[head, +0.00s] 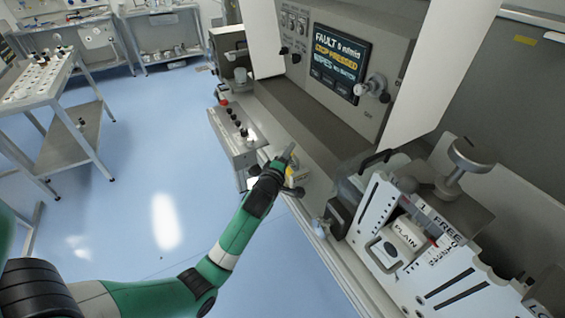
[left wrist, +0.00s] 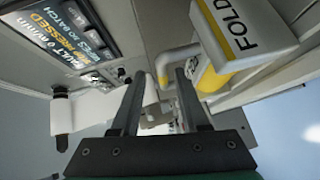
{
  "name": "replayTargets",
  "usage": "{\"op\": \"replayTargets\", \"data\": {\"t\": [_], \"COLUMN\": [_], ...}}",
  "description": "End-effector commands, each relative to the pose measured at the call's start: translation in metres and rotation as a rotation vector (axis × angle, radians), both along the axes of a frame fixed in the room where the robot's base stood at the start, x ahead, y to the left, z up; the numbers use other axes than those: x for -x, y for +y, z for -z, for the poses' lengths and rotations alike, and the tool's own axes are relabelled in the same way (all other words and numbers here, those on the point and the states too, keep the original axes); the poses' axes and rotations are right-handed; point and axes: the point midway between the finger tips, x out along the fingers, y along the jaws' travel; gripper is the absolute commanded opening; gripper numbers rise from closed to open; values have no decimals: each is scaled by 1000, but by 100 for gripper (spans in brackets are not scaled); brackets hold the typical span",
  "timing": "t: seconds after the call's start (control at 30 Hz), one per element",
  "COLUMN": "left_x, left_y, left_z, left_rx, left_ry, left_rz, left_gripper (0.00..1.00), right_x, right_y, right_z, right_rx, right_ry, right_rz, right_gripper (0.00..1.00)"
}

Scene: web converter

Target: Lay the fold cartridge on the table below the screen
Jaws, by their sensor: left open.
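The fold cartridge (left wrist: 238,35), a white block marked FOLD with a yellow stripe and a yellow round part under it, shows at the upper right in the left wrist view. My left gripper (head: 288,153) is open; its two dark fingers also show in the left wrist view (left wrist: 160,78), with no cartridge between them and the cartridge to their right. In the head view a small yellow part beside the gripper may be the cartridge, mostly hidden. The screen (head: 339,66) reads FAULT on the grey panel. The pale table surface (head: 314,178) lies below it.
A control box with black knobs (head: 238,136) stands left of my left gripper. A metal knob (head: 374,88) sticks out beside the screen. A slotted machine holding a PLAIN block (head: 408,232) stands at the right. The blue floor at the left is open.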

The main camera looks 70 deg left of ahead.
Motion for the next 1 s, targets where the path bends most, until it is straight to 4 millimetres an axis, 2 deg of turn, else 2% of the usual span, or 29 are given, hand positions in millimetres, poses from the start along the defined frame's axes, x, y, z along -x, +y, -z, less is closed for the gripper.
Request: {"op": "replayTargets", "data": {"t": [0.07, 0.3, 0.5, 0.87, 0.97, 1.0], "left_x": [13, 55, 72, 73, 59, 48], "left_y": [-14, -54, -71, -73, -80, -87], "left_z": [-6, -14, -16, -18, -40, -58], "left_rx": [1, 1, 1, -3, -58, -107], "left_ry": [1, 1, -1, -1, -3, -3], "left_rz": [2, 3, 1, 3, 42, 76], "left_gripper": [45, 45, 45, 45, 45, 45], "right_x": [0, 0, 0, 0, 0, 0], "right_y": [0, 0, 0, 0, 0, 0], "right_z": [-8, -18, -20, -20, -20, -20], "right_rx": [0, 0, 0, 0, 0, 0], "right_ry": [0, 0, 0, 0, 0, 0], "right_rz": [0, 0, 0, 0, 0, 0], "right_gripper": [0, 0, 0, 0, 0, 0]}}
